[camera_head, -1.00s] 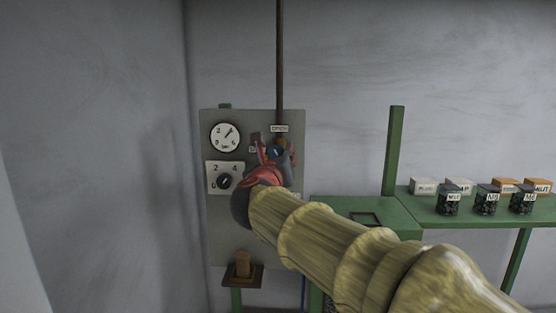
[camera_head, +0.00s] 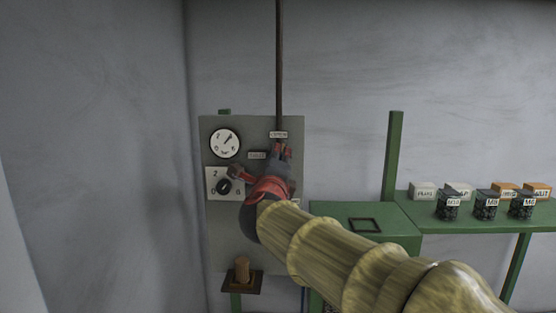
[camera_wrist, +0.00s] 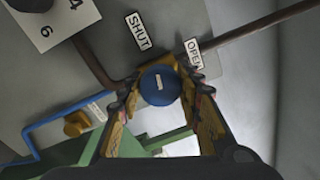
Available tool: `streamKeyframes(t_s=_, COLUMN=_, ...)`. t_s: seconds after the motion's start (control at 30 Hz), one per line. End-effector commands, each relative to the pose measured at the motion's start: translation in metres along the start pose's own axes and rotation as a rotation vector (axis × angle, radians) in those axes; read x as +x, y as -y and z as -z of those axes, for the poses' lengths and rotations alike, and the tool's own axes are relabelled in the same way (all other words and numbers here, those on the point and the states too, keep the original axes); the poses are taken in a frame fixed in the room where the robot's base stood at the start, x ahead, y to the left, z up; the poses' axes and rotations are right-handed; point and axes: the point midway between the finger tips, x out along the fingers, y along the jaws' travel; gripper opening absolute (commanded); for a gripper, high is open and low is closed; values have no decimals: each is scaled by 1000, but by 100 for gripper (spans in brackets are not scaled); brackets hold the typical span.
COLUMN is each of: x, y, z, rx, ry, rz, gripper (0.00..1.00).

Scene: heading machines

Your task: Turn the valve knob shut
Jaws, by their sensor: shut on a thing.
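The valve knob (camera_wrist: 160,85) is a round blue cap with a small pale mark, on a grey panel (camera_head: 222,240). In the wrist view it sits between the two fingers of my gripper (camera_wrist: 159,94), which is shut on it. The SHUT label (camera_wrist: 138,31) and OPEN label (camera_wrist: 194,53) are on the panel beyond it. In the head view my gripper (camera_head: 266,168) is against the panel, below the OPEN label (camera_head: 279,134) and right of the dial; it hides the knob there. The SHUT label (camera_head: 257,156) shows just left of the fingers.
A round gauge (camera_head: 225,143) and a numbered dial (camera_head: 224,186) are left of my gripper. A brown pipe (camera_head: 279,60) runs up the wall. A green bench (camera_head: 400,230) and a shelf with boxes and jars (camera_head: 485,205) stand right. A blue tube (camera_wrist: 60,117) crosses the panel.

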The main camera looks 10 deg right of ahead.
Motion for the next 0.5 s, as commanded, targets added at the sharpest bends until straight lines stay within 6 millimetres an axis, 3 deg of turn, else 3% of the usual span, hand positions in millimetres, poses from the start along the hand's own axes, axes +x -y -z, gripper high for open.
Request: streamKeyframes(t_s=0.5, x=0, y=2, z=-1, rx=-218, ry=17, rz=-1, gripper=9)
